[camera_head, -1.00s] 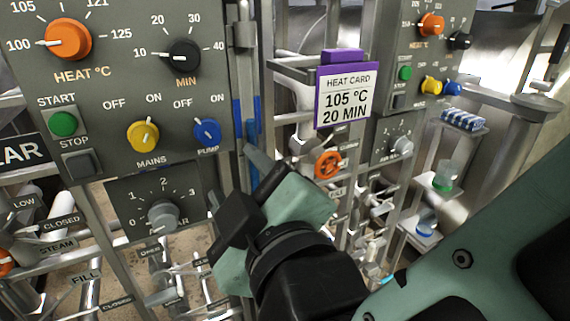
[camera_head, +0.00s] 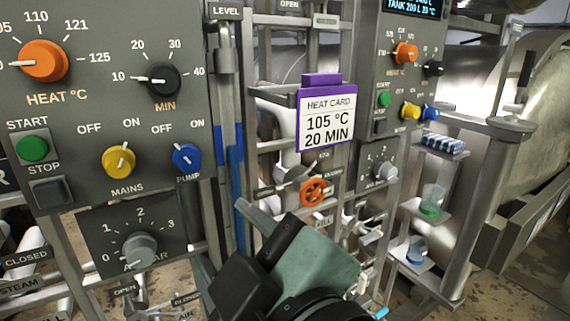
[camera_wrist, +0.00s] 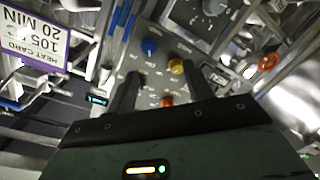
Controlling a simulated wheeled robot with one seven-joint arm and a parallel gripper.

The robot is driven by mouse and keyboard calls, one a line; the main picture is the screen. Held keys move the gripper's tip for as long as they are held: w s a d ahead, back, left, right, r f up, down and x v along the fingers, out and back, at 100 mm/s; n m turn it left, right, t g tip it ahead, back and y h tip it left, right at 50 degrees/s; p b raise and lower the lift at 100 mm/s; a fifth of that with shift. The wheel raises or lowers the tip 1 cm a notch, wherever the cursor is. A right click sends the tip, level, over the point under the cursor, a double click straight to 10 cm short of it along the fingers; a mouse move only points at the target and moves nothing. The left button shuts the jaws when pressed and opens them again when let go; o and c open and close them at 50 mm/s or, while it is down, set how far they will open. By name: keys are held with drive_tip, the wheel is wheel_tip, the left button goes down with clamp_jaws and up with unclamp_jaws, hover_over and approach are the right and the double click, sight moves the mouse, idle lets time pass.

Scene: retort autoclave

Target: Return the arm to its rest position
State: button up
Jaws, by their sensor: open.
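My gripper (camera_head: 262,228) is at the lower middle of the head view, in front of the frame between the two control panels. Part of its wrist runs off the bottom edge. In the wrist view its two dark fingers (camera_wrist: 160,90) stand apart with nothing held between them. Beyond them the near control panel appears, with its yellow knob (camera_wrist: 177,67) and blue knob (camera_wrist: 150,47). The fingers seem apart from the panel.
The near panel (camera_head: 75,100) fills the left of the head view. A purple-edged heat card (camera_head: 326,118) reads 105 °C, 20 MIN. An orange handwheel (camera_head: 314,192) is beside my gripper. A second panel (camera_head: 390,75), a blue-striped rack (camera_head: 443,144) and small beakers (camera_head: 432,199) are to the right.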

drive_tip(key=d+f+m+g+h, duration=0.5)
drive_tip(key=d+f+g, duration=0.5)
drive_tip(key=f, duration=0.4)
drive_tip(key=s+d+f+m+g+h, duration=0.1)
drive_tip(key=d+g+h, duration=0.3)
drive_tip(key=d, duration=0.5)
drive_tip(key=shift+s+d+m, duration=0.3)
drive_tip(key=shift+s+m, duration=0.6)
drive_tip(key=shift+f, duration=0.15)
